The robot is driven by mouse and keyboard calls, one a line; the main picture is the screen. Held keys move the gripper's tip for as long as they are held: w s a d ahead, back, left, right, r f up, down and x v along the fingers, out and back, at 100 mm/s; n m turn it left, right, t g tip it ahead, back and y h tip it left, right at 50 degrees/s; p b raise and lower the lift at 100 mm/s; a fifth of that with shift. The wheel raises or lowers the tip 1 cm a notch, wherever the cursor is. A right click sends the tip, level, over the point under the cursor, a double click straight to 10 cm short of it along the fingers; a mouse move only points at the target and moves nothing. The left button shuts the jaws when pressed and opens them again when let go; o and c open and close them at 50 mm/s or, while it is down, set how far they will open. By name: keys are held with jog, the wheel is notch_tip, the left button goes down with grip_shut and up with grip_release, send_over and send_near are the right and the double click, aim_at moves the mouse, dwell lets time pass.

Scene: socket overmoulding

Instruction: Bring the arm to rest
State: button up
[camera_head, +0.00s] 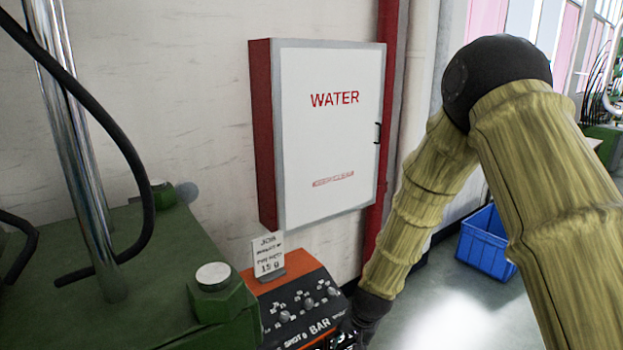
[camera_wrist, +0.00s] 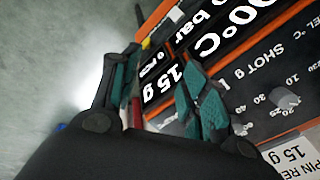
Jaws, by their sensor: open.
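My gripper (camera_wrist: 158,75) is open in the wrist view, its two teal-padded fingers apart. Nothing is clearly held between them; a thin red strip shows there, and I cannot tell what it belongs to. Its fingers are over or close to the edge of a black and orange control panel (camera_wrist: 245,75) with "SHOT g" and "15 g" markings. In the head view my arm bends down to the panel (camera_head: 300,303), and my gripper is mostly cut off at the bottom edge. I cannot tell whether the fingers touch the panel.
A job card (camera_head: 268,257) stands on the panel and shows in the wrist view corner (camera_wrist: 298,155). A green machine (camera_head: 150,285) with a chrome column (camera_head: 75,140) is at left. A "WATER" cabinet (camera_head: 330,135) hangs behind. A blue crate (camera_head: 487,243) sits on open floor at right.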

jog(key=s+d+f+n+g+h+b, duration=0.1)
jog(key=s+d+f, duration=0.3)
jog(key=s+f, duration=0.45)
jog(key=s+d+f+n+g+h, duration=0.1)
jog(key=s+d+f, duration=0.3)
jog(key=s+f, duration=0.45)
jog(key=s+d+f+n, duration=0.1)
jog(key=s+d+f, duration=0.1)
jog(key=s, duration=0.9)
jog(key=s+d+f+n+g+b, duration=0.1)
jog(key=s+f, duration=0.3)
jog(key=s, duration=0.8)
jog(key=shift+d+f+n, duration=0.3)
jog(key=shift+d+n, duration=0.1)
jog(key=shift+d, duration=0.45)
